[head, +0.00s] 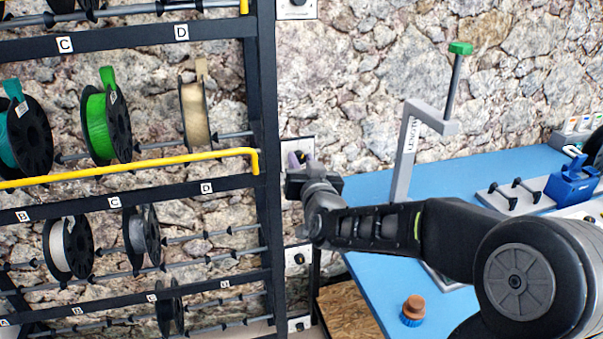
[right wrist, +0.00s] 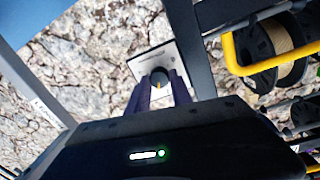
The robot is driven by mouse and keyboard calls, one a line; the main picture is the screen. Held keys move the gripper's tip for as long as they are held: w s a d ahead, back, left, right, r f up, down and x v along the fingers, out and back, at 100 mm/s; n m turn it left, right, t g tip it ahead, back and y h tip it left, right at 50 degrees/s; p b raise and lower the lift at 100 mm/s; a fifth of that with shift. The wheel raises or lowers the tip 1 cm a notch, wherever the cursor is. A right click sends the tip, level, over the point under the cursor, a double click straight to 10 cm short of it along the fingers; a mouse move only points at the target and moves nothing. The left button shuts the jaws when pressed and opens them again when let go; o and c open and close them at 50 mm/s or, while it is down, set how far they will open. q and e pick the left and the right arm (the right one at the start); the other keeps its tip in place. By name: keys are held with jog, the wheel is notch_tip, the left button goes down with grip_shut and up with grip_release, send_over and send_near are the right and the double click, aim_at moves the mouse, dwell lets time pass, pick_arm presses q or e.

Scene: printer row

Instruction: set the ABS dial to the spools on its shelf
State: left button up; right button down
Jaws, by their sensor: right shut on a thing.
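A dial (right wrist: 160,77), a dark round knob with a yellow mark, sits on a pale plate (right wrist: 144,66) on the stone wall beside the rack. My right gripper (right wrist: 160,92) is shut on this knob, one purple finger on each side. In the head view the right gripper (head: 298,161) covers most of that plate, and its label is too small to read. Level with it, the rack shelf with the yellow bar (head: 130,168) shows a teal spool (head: 33,135), a green spool (head: 97,126) and a tan spool (head: 193,112). My left gripper is out of view.
More dials on plates line the rack's right post, above (head: 297,4) and below (head: 298,258). Lower shelves hold a white spool (head: 60,247), a grey spool (head: 139,236) and a dark spool (head: 170,308). A blue table (head: 380,270) with a grey stand (head: 403,160) is at right.

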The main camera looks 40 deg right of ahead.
jog(key=m+b, duration=0.4)
jog(key=shift+f, duration=0.2)
jog(key=shift+d+r+m+b, duration=0.1)
jog(key=shift+r+m+b, duration=0.05)
jog(key=shift+m+b, duration=0.95)
jog(key=shift+y, duration=0.3)
jog(key=c, duration=1.1)
grip_release()
jog(key=shift+c, duration=0.2)
